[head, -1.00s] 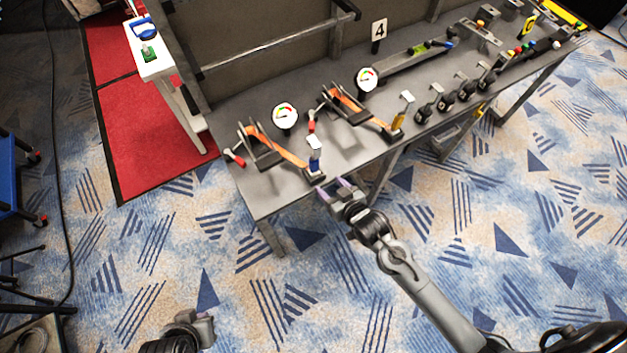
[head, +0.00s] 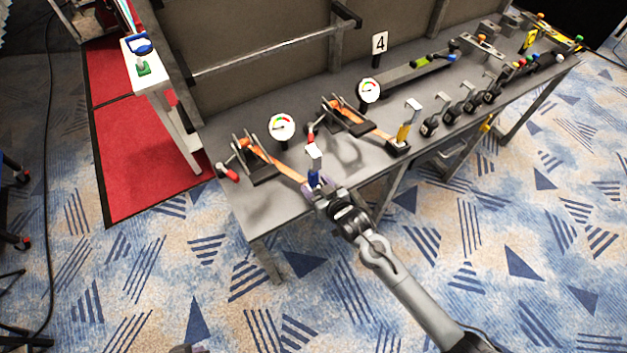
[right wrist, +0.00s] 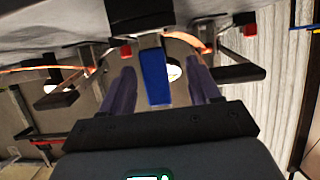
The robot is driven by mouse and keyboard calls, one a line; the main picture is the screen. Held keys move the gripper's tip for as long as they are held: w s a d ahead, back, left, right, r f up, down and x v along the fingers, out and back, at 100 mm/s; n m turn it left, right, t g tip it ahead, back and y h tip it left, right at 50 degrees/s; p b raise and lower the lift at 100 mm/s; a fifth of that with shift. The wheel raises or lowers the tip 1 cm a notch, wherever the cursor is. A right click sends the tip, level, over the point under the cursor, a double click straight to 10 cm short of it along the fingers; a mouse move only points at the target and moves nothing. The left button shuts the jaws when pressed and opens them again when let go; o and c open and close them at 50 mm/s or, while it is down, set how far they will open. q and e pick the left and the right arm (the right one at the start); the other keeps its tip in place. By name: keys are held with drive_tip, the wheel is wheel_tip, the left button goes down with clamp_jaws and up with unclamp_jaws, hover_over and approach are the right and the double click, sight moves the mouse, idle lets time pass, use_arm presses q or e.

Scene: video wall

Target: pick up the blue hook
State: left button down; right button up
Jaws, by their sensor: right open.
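The blue hook (head: 314,178) has a blue lower part and a white top. It stands upright at the front edge of the grey table, at the end of an orange strap. My right gripper (head: 321,192) is open at the hook, at the table's front edge. In the right wrist view, the hook's blue part (right wrist: 155,76) shows between the two spread fingers (right wrist: 160,90), with a gap on each side. Only a dark sliver, perhaps of my left gripper, shows at the bottom edge of the head view; its jaws are hidden.
A similar yellow hook (head: 404,132) stands further right on the grey table (head: 262,205). Two round gauges, one of them a near gauge (head: 282,127), and orange-strapped clamps stand behind. A small white stand (head: 150,88) is at left. The floor in front is clear.

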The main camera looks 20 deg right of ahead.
sight(310, 176)
drive_tip(key=shift+d+r+b+x, duration=0.1)
drive_tip(key=shift+d+b+x, duration=0.1)
drive_tip(key=shift+x, duration=0.65)
drive_tip(key=shift+d+r+b+x, duration=0.1)
drive_tip(key=shift+b+x, duration=0.15)
drive_tip(key=shift+x, duration=0.65)
drive_tip(key=shift+d+r+b+x, duration=0.1)
drive_tip(key=shift+b+x, duration=0.1)
drive_tip(key=shift+x, duration=0.65)
drive_tip(key=shift+w, duration=0.15)
clamp_jaws()
